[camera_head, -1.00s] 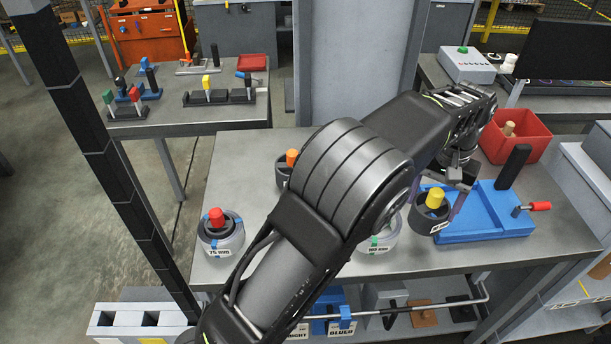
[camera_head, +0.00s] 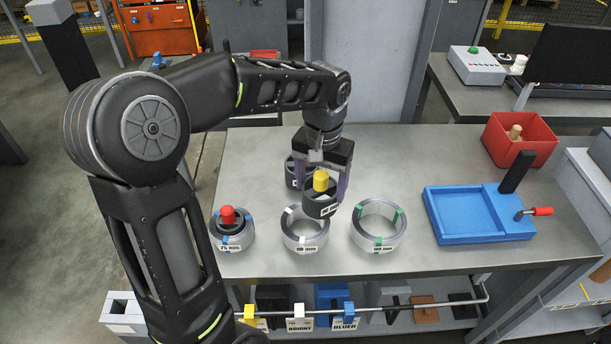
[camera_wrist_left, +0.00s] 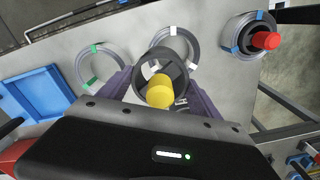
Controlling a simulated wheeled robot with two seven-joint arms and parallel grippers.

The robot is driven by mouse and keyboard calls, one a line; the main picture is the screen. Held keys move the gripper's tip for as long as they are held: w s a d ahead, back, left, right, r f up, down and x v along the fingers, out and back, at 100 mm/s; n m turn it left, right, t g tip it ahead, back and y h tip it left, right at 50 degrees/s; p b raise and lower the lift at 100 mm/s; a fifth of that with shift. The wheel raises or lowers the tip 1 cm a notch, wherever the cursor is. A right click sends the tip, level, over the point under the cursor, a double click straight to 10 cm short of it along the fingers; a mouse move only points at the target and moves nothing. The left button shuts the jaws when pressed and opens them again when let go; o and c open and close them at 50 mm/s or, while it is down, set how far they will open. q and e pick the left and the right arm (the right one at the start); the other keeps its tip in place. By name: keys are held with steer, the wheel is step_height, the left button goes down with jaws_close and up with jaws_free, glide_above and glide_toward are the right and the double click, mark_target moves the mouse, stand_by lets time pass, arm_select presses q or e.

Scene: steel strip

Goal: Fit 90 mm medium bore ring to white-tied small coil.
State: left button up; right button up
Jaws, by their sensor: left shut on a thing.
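The dark bore ring with a yellow knob (camera_head: 318,208) is between the fingers of my left gripper (camera_head: 321,182), which is shut on it. I hold the ring in the air, upright. The white-tied coil (camera_head: 305,246), a grey ring-shaped coil, lies flat on the steel table, just below and slightly left of the held ring. In the left wrist view the held ring (camera_wrist_left: 176,52) overlaps the coil's opening and hides part of the coil (camera_wrist_left: 154,39). Contact between ring and coil cannot be told. My right gripper is out of view.
The green-tied coil (camera_head: 378,248) lies to the right, empty. The blue-tied coil (camera_head: 232,241) at left has a red-knobbed ring in it. A blue tray (camera_head: 456,239) and red bin (camera_head: 538,147) stand at right.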

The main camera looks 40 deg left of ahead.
mark_target(306, 188)
arm_select(q)
steer(key=shift+s+a+r, duration=0.3)
steer(key=shift+s+a, duration=0.3)
steer(key=shift+s+a+r, duration=0.3)
steer(key=shift+s+a, duration=0.25)
steer(key=shift+a, duration=0.05)
steer(key=shift+f+b, duration=1.2)
steer(key=shift+f, duration=0.35)
steer(key=shift+f+b, duration=1)
steer(key=shift+f, duration=0.35)
steer(key=shift+f+b, duration=2.05)
steer(key=shift+f, duration=0.55)
steer(key=o, duration=1.6)
steer(key=shift+c, duration=0.2)
